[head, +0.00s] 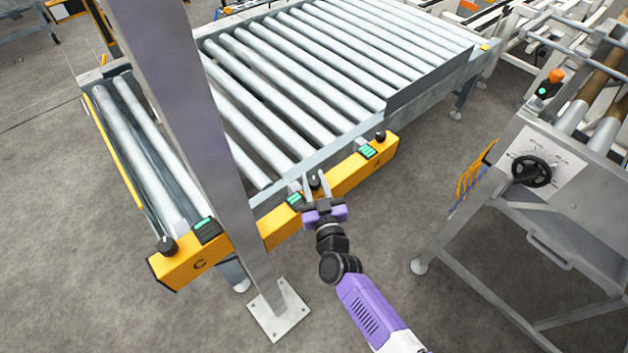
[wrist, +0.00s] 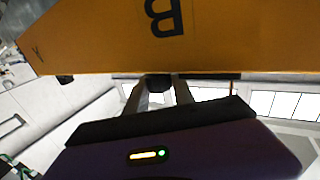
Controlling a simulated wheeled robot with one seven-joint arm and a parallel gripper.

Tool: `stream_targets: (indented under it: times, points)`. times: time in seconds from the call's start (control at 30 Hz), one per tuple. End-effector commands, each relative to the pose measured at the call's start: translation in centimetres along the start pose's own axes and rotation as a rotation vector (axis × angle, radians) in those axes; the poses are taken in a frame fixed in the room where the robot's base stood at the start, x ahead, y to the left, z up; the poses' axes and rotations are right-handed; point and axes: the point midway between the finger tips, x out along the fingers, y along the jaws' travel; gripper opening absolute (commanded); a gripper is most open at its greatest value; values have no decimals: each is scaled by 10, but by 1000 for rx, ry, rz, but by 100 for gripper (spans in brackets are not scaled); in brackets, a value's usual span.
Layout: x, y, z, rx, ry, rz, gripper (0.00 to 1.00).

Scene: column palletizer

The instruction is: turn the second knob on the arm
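The arm is a yellow bar (head: 355,174) along the front of the roller conveyor, with three black knobs. The second knob (head: 315,183) is the middle one; it also shows in the wrist view (wrist: 158,82), beside the letter B on the yellow bar (wrist: 230,40). My gripper (head: 316,187) is at this knob, its two fingers apart. In the wrist view the gripper (wrist: 158,92) has one finger on each side of the knob, with small gaps. Whether the fingers touch the knob is unclear.
Another knob (head: 167,245) is at the bar's left end, by the letter C, and one (head: 381,136) is at its right. A grey post (head: 190,110) stands left of my gripper. A machine with a black handwheel (head: 531,171) is at right. Floor between is clear.

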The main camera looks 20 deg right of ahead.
Motion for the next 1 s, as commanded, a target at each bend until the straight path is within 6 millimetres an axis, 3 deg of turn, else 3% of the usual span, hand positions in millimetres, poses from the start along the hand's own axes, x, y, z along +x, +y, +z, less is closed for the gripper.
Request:
stream_targets:
  times: [0.1,1.0]
  points:
    - [0,0,0,0,0,0,0]
    - [5,-6,2,10,20,-125,0]
